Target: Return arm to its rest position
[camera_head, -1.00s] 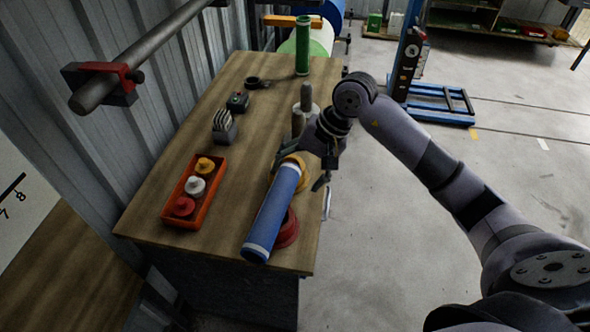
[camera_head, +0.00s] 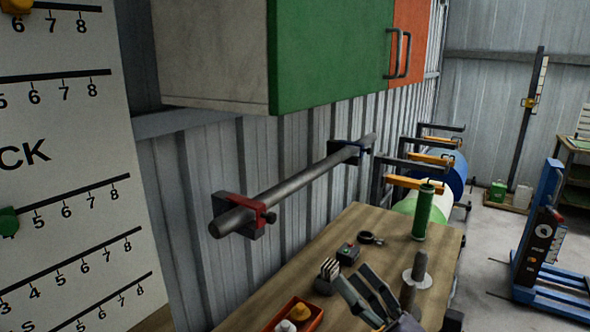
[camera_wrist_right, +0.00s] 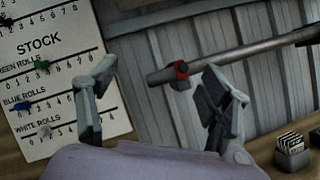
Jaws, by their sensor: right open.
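My right gripper (camera_head: 366,298) shows at the lower edge of the head view, in front of the wooden workbench (camera_head: 385,222). Its fingers are spread and empty. In the right wrist view the gripper (camera_wrist_right: 160,92) also has its two fingers wide apart with nothing between them, facing the stock board (camera_wrist_right: 60,60) and the metal wall. Most of my right arm is outside the head view. My left gripper is in neither view.
A grey bar (camera_head: 305,180) on red and blue brackets sticks out along the wall beneath a green cabinet (camera_head: 330,45). On the bench stand a green roll (camera_head: 422,212), a grey spindle (camera_head: 419,268), a card holder (camera_head: 326,284) and an orange tray (camera_head: 314,320).

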